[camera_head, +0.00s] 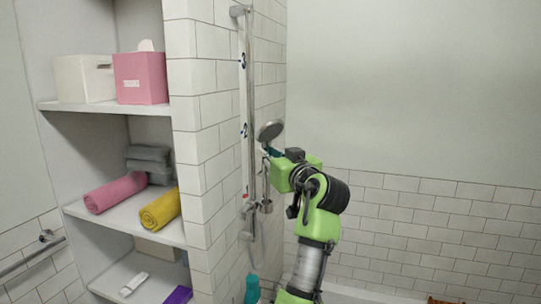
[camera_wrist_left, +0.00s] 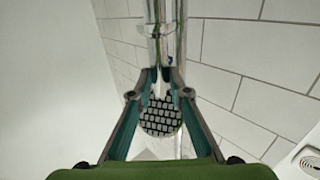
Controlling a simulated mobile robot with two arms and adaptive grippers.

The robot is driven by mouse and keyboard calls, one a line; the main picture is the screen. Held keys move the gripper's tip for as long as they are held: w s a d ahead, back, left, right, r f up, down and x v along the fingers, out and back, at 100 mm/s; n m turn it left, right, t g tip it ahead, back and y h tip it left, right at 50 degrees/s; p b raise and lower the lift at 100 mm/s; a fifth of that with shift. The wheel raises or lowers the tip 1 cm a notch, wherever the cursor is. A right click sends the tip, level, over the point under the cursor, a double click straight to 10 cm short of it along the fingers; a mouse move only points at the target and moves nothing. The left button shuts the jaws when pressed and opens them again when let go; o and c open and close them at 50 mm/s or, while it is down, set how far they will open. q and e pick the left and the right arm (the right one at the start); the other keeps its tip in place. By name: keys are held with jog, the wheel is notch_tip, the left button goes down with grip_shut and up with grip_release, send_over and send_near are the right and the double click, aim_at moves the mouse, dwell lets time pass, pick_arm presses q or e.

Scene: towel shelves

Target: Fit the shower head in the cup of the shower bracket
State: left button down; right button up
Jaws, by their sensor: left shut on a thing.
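The round grey shower head (camera_head: 270,131) is beside the upright metal bar, its handle running down. My left gripper (camera_head: 270,153) is shut on it just below the round head. In the left wrist view, the teal-lined fingers of my left gripper (camera_wrist_left: 162,82) close on the handle, and the dark patterned disc of the shower head (camera_wrist_left: 160,118) shows between them. The metal cup of the shower bracket (camera_head: 266,206) is low on the bar, below the gripper. I cannot tell whether the handle's lower end is above the cup or inside it. My right gripper is out of view.
The metal bar (camera_head: 249,110) stands along the white tiled wall (camera_head: 205,130). Left of it, shelves hold a pink box (camera_head: 140,78), a pink towel (camera_head: 115,192) and a yellow towel (camera_head: 160,209). A teal bottle (camera_head: 252,289) stands low down. The space to the right looks clear.

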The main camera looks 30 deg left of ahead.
aim_at(268, 181)
pick_arm(q)
jog(key=shift+f+b, duration=3.35)
jog(key=shift+f, duration=0.65)
jog(key=c, duration=1.8)
grip_release()
jog(key=v, duration=0.7)
jog(key=shift+s+d, duration=0.2)
jog(key=shift+s, duration=0.05)
